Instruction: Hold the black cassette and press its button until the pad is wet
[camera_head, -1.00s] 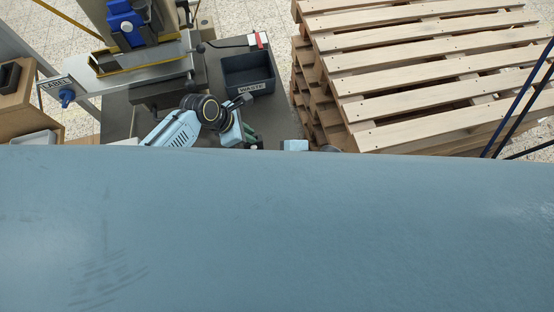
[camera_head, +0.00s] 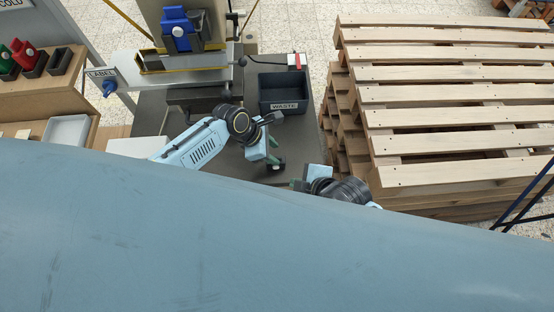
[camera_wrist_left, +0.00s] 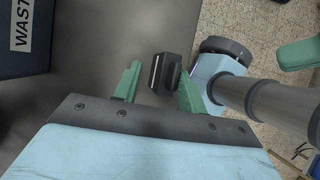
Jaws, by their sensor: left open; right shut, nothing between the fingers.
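The black cassette (camera_head: 276,169) with a pale round spot is small and partly hidden at my left gripper (camera_head: 275,160) in the head view. In the left wrist view, the black cassette (camera_wrist_left: 167,74) shows between the two green fingers of my left gripper (camera_wrist_left: 160,86). These fingers are open, one on each side of it. I cannot tell whether it touches the table. My right gripper (camera_head: 299,184) is just right of the cassette, near the table's right edge, and is shut and empty. The pad and the button cannot be made out.
The black WASTE box (camera_head: 285,90) stands behind my left gripper. A press with a blue cassette (camera_head: 178,30) is at the back. Red (camera_head: 22,53) and green cassettes stand in dark holders on the left shelf. Pallets (camera_head: 450,110) are stacked right of the table.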

